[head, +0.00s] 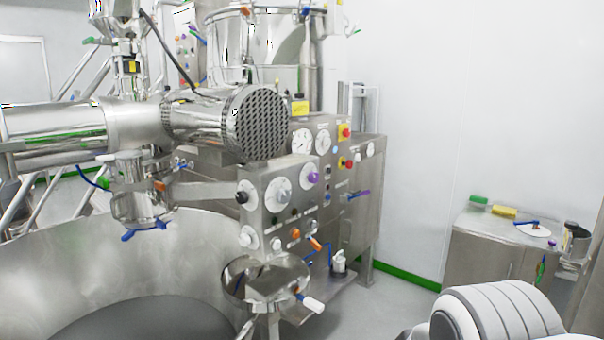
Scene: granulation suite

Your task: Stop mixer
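The mixer is a large steel machine with a wide open bowl (190,262) at the lower left. A horizontal motor housing with a perforated round end (262,122) lies above the bowl. A steel control panel (268,215) stands right of the bowl and carries dials, knobs, a purple button (313,179) and small levers with orange grips. My gripper is out of view; only a white part of my arm shows at the bottom right.
A steel cabinet (488,255) stands at the right, with a green block (479,200), a yellow block (503,211) and a white disc (533,230) on top. Grey floor is clear between the cabinet and the mixer. A white wall stands behind.

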